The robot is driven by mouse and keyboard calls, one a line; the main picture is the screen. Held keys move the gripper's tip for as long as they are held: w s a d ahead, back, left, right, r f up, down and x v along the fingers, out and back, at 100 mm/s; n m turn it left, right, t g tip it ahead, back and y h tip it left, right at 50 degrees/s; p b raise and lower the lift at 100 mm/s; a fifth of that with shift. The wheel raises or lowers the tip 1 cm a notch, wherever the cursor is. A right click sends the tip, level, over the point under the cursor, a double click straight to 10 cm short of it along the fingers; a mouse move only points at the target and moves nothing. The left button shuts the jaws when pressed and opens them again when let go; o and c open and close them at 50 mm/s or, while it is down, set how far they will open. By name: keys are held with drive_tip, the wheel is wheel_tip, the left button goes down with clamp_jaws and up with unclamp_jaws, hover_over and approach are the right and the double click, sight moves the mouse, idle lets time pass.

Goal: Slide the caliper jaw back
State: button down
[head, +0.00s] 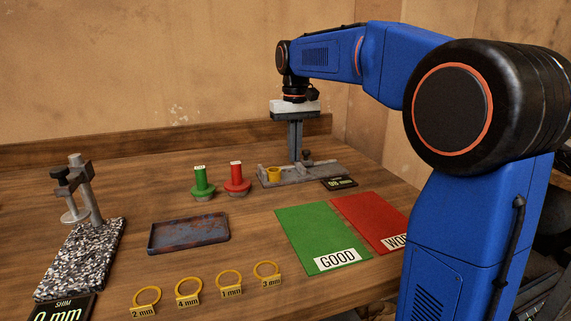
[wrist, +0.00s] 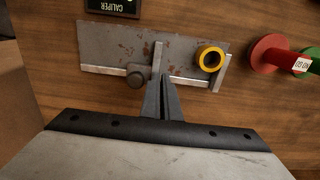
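The caliper is a grey, rust-flecked plate (head: 325,172) with a rail, on the bench in front of my arm; it also shows in the wrist view (wrist: 110,45). Its sliding jaw (wrist: 157,57) is a narrow upright bar with a dark round knob (wrist: 135,80) on its left. A yellow bush (wrist: 210,59) stands near the right end in the wrist view, with a gap between it and the sliding jaw. My gripper (wrist: 164,80) points down, its fingers together with nothing visible between them. The fingertips are close beside the sliding jaw, on the bush side; contact is unclear.
A caliper display (head: 339,183) sits beside the plate. Green (head: 203,183) and red (head: 237,180) plug gauges stand left of it. Green (head: 305,228) and red (head: 365,217) mats, a tray (head: 189,233), several yellow shim rings and a shim gauge (head: 85,250) occupy the bench.

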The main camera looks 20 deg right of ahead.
drive_tip(key=shift+a, duration=0.2)
wheel_tip(320, 180, up, 7)
drive_tip(key=shift+f, duration=0.2)
idle(0.7)
idle(0.4)
